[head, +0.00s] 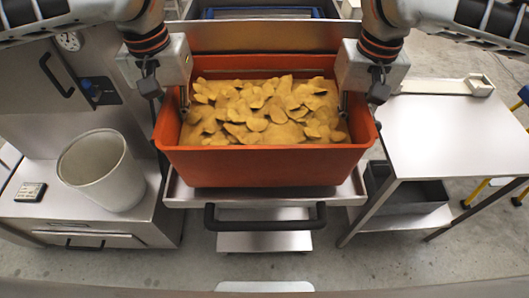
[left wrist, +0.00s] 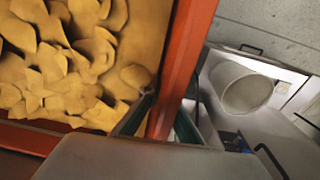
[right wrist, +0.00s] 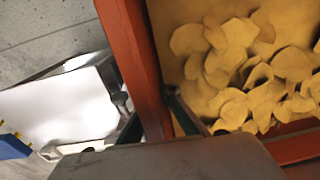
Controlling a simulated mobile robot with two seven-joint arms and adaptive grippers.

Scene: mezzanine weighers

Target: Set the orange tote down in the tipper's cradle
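The orange tote (head: 262,166), filled with yellow chip-like pieces (head: 265,110), is level in the middle of the head view. My left gripper (head: 183,100) has its fingers on both sides of the tote's left wall, which also shows in the left wrist view (left wrist: 185,50). My right gripper (head: 344,100) grips the right wall the same way, seen in the right wrist view (right wrist: 138,60). A steel tray-like frame (head: 190,195) shows directly under the tote; whether they touch is hidden. A steel panel (head: 262,36) stands behind; I cannot tell which part is the cradle.
A pale bucket (head: 100,170) and a small device (head: 31,192) stand on the left steel counter. A black handle (head: 265,218) projects in front of the frame. A mostly bare steel table (head: 440,130) stands right, with a grey bin (head: 415,198) beneath.

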